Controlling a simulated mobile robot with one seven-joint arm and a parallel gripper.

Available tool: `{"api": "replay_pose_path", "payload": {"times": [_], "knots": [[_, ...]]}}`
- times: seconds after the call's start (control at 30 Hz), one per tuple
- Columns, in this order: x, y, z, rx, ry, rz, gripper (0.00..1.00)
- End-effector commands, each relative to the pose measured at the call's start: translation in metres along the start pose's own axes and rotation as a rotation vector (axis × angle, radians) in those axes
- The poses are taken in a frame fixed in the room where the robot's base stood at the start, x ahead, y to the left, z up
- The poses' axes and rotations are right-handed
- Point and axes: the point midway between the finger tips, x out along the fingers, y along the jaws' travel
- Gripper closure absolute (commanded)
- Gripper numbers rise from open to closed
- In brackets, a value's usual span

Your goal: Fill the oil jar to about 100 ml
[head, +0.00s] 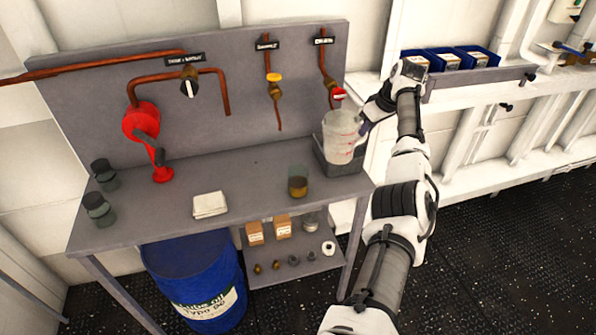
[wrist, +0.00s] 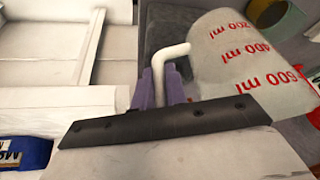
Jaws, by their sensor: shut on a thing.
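A clear measuring jug (head: 341,138) with red markings is at the right end of the bench, at the dark grey tray (head: 348,168). In the wrist view the jug (wrist: 240,60) shows red ml marks and a white handle. My gripper (head: 364,127) is shut on that handle; its purple fingers (wrist: 158,88) show on either side of it. I cannot tell whether the jug holds liquid. A small open glass jar (head: 298,186) with brown oil in its lower part stands on the bench, left of the jug. No level marks can be read on it.
A red-handled tap (head: 338,94) is just above the jug, and a yellow-handled tap (head: 274,78) is to its left. A red hand pump (head: 146,130), a folded cloth (head: 210,205) and two dark-lidded jars (head: 99,207) are further left. The bench middle is clear.

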Motion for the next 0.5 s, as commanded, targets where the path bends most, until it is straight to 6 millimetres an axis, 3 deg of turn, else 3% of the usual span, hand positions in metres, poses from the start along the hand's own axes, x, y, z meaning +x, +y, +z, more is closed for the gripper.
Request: {"api": "replay_pose_path", "payload": {"times": [0.23,0.5], "knots": [[-0.01,0.0,-0.005,-0.001,0.003,0.002,1.0],[-0.038,-0.001,-0.017,-0.002,0.003,0.002,1.0]]}}
